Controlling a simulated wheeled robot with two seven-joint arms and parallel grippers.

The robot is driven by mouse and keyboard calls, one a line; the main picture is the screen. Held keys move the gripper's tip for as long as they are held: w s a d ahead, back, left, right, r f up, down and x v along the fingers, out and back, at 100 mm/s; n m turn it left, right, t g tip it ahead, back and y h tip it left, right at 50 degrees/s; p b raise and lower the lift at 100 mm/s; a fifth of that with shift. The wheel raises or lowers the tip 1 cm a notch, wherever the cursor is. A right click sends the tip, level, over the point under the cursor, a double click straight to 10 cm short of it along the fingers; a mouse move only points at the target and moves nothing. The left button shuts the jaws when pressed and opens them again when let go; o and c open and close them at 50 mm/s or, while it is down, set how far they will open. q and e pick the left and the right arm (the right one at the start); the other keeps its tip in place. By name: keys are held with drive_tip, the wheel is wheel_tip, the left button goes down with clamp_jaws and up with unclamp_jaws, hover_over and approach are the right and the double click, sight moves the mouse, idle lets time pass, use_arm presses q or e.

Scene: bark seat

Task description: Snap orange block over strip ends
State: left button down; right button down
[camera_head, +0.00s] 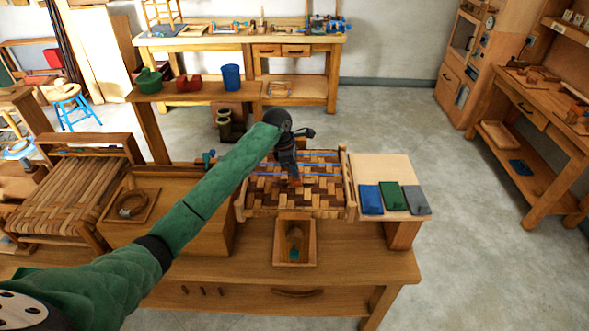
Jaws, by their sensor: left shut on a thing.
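My left arm comes in from the lower left in a green sleeve and reaches over the woven bark seat (325,183). My left gripper (294,180) points down at the seat's weave and is shut on a small orange block (296,182), mostly hidden by the fingers. The block is at or just above the weave; I cannot tell if it touches. Thin blue strips (318,163) run across the seat's far part. Strip ends under the gripper are too small to make out. My right gripper is not in view.
Blue (370,199), green (392,197) and grey (416,199) pieces lie on a wooden board right of the seat. A small wooden tray (279,252) sits in front. A coil (131,204) lies in a tray at left. The bench front right is clear.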

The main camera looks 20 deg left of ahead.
use_arm(q)
drive_tip(key=shift+f, duration=0.1)
drive_tip(key=c, duration=0.9)
unclamp_jaws()
drive_tip(key=shift+o, duration=0.2)
drive_tip(key=shift+r, duration=3.55)
